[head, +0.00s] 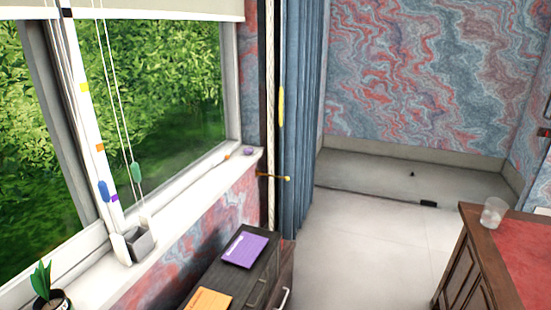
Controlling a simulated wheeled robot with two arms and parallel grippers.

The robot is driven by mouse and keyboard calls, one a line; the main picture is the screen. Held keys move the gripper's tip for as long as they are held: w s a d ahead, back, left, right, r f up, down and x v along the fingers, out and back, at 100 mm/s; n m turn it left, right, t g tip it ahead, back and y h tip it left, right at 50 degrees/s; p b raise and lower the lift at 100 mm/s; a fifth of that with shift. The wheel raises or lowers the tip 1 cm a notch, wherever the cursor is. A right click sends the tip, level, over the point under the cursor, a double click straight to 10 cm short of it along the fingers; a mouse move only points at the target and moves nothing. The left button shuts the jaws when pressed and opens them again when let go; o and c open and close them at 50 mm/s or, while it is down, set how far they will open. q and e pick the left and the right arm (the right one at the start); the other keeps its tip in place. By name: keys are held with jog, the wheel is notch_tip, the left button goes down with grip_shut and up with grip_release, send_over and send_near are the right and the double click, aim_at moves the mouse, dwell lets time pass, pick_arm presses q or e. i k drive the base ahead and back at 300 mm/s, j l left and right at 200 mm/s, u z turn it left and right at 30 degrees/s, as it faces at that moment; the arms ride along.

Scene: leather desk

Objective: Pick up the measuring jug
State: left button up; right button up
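A small clear, whitish cup-like vessel (492,213), which looks like the measuring jug, stands near the far left corner of the wooden desk at the right. It appears slightly tilted in the picture, and its markings or handle are too small to tell. Nothing of mine touches it. Neither of my grippers shows in the head view.
The desk (470,250) has a red leather top (528,250). A dark cabinet (228,272) with a purple book (245,250) and an orange book (208,299) stands below the windowsill. A potted plant (42,283) is at lower left. The pale floor (370,260) between cabinet and desk is clear.

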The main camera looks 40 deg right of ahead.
aim_at(495, 209)
jog(key=z, duration=2.55)
jog(key=i+j, duration=0.15)
jog(key=i, duration=0.35)
jog(key=i+j, duration=0.2)
jog(key=i, duration=0.3)
jog(key=i+j, duration=0.15)
jog(key=i, duration=0.35)
jog(key=i+j, duration=0.2)
jog(key=i, duration=0.3)
jog(key=i+j, duration=0.15)
jog(key=i, duration=0.4)
